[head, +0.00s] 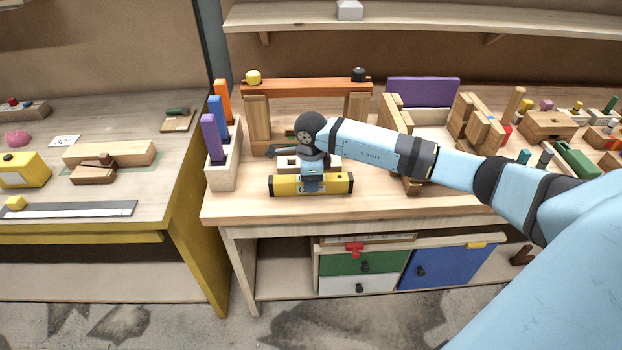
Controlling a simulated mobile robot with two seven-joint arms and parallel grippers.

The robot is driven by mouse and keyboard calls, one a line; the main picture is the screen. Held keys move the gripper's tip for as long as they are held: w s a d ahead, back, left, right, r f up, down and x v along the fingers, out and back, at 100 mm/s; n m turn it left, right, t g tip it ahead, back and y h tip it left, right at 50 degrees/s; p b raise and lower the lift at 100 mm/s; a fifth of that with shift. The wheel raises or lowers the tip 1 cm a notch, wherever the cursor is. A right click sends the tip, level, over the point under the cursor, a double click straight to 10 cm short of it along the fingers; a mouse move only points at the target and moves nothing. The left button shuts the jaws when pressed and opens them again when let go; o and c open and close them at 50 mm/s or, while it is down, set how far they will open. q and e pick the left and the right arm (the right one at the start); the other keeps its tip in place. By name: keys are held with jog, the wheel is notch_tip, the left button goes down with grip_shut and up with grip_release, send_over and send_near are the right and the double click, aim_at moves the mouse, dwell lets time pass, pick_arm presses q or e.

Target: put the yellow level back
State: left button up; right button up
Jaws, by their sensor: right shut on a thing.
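The yellow level (335,184) is a short bar with black ends, near the front edge of the wooden workbench (400,203). My right gripper (312,186) is shut on the middle of the level from above. The arm reaches in from the right, and its wrist hides part of what lies behind. I cannot tell whether the level touches the bench top or is held just above it. My left gripper is not in view.
A holder (222,174) with purple, blue and orange upright pieces stands left of the level. A wooden arch (305,87) stands behind it. Wooden blocks and a purple panel (422,92) are to the right. The bench front edge is close below.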

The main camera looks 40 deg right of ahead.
jog(key=shift+f, duration=0.1)
jog(key=o, duration=1.1)
